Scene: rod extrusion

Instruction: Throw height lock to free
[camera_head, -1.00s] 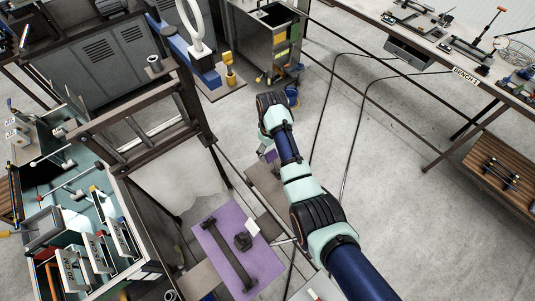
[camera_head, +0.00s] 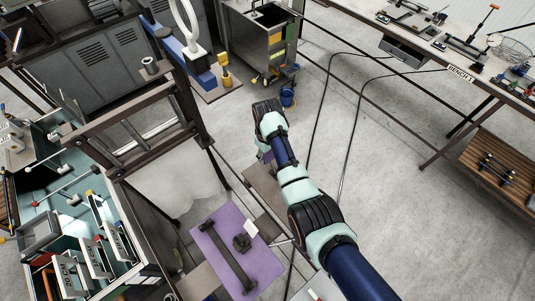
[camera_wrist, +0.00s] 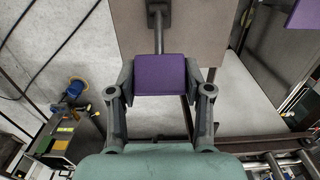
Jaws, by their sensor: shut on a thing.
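In the wrist view a purple block-shaped grip (camera_wrist: 160,82) sits at the end of a dark rod (camera_wrist: 158,32). The rod runs to a dark bracket (camera_wrist: 158,6) on a brown plate (camera_wrist: 192,28). My gripper (camera_wrist: 160,70) is shut on the purple grip, one finger pressed to each side. In the head view only a small purple patch (camera_head: 265,156) of the grip shows beside my wrist, and the fingers are mostly hidden. I cannot read any lock or free marking.
A purple mat (camera_head: 262,270) carries a dark bar (camera_head: 230,258) and a small dark block (camera_head: 242,243). A dark frame (camera_head: 122,150) stands left of my arm. Floor to the right is open, with cables (camera_head: 331,110).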

